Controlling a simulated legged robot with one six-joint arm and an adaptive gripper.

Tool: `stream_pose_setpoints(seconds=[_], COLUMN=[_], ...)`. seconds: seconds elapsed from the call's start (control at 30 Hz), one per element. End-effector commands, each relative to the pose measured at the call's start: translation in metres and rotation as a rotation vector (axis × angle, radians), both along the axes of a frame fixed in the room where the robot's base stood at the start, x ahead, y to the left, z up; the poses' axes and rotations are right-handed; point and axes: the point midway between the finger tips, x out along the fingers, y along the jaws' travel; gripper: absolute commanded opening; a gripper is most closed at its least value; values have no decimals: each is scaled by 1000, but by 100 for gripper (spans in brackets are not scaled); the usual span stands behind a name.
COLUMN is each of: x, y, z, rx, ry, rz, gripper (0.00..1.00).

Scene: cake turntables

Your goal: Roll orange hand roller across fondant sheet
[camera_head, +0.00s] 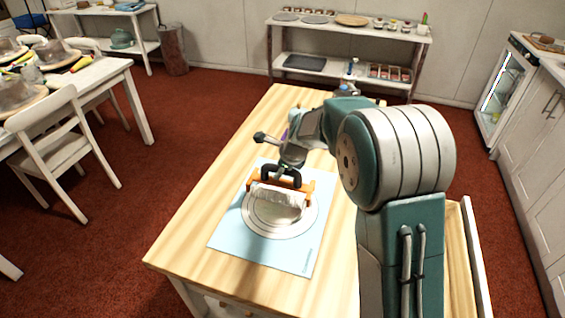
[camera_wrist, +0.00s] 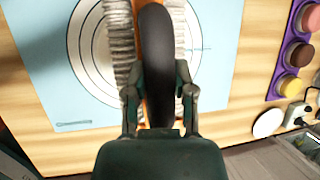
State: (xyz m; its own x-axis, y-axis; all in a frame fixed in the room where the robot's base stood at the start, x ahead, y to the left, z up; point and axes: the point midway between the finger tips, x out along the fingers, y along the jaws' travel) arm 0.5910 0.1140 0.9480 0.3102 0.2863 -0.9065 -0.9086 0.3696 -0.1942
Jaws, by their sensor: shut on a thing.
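The orange hand roller (camera_head: 308,187) has an orange frame, a black handle and a pale, textured roller. In the wrist view, its black handle (camera_wrist: 156,60) lies between my gripper's fingers (camera_wrist: 158,95), which are shut on it. My gripper (camera_head: 288,165) points down over the light blue mat (camera_head: 228,230). A pale grey-white round area, apparently the fondant sheet (camera_head: 268,220), lies inside the mat's printed rings. The roller is over its far part, partly hiding it. I cannot tell whether the roller touches it.
The mat lies on a wooden table (camera_head: 190,235). In the wrist view, a purple tray (camera_wrist: 284,75) with coloured round pots and a white disc (camera_wrist: 268,123) sit to the right. A chair (camera_head: 62,150) and second table stand left; a shelf (camera_head: 345,55) stands behind.

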Motion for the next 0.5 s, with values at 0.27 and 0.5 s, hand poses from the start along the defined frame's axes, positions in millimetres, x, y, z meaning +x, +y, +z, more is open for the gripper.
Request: stream_pose_setpoints(seconds=[0.27, 0.5], x=[-32, -59], y=[15, 26], z=[1, 1], rx=[-1, -1], ry=[-2, -2], rz=[1, 1], gripper=[0, 0])
